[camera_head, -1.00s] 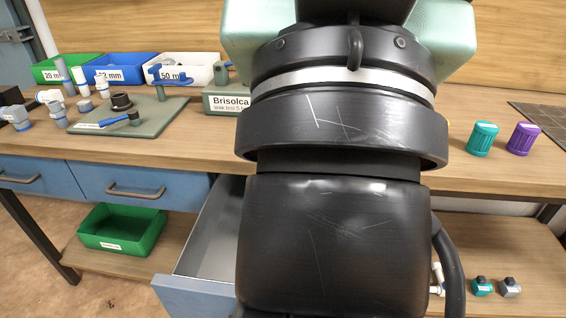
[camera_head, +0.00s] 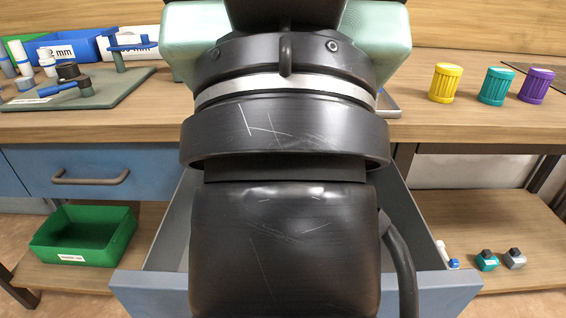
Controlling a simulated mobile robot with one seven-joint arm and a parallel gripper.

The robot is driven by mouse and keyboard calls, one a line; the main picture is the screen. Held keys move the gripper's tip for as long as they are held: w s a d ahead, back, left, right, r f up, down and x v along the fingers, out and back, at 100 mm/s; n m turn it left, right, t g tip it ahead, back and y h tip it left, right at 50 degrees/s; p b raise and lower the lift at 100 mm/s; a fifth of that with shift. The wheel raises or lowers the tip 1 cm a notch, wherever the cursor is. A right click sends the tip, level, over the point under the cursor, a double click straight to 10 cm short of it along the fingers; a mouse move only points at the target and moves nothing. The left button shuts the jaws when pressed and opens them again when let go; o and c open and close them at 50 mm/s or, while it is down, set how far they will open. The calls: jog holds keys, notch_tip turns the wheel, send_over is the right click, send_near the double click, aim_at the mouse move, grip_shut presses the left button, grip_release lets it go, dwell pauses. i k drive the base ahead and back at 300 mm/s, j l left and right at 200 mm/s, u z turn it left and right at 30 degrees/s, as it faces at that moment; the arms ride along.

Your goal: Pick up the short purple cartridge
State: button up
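The short purple cartridge (camera_head: 537,86) stands upright on the wooden bench top at the far right. It is ribbed, with a flat lid. A teal cartridge (camera_head: 496,86) stands just left of it, and a yellow cartridge (camera_head: 446,83) stands further left. My arm fills the middle of the view. The fingers of my gripper are not visible, so what they do is hidden. The purple cartridge is clear of my arm.
An open drawer (camera_head: 450,285) juts out below the bench behind my arm. A green bin (camera_head: 85,236) and small fittings (camera_head: 487,261) sit on the lower shelf. A green-grey board (camera_head: 100,92) with pipe parts lies at the left. Bench top before the cartridges is bare.

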aim_at(538, 80)
jog(key=k, duration=0.25)
jog(key=k+z, duration=0.2)
jog(key=z, duration=0.2)
jog(key=k+l+z, duration=0.1)
jog(key=z, duration=0.3)
jog(key=i+j+z, duration=0.2)
jog(key=i, duration=0.35)
jog(key=i+z, duration=0.2)
jog(key=i, duration=0.35)
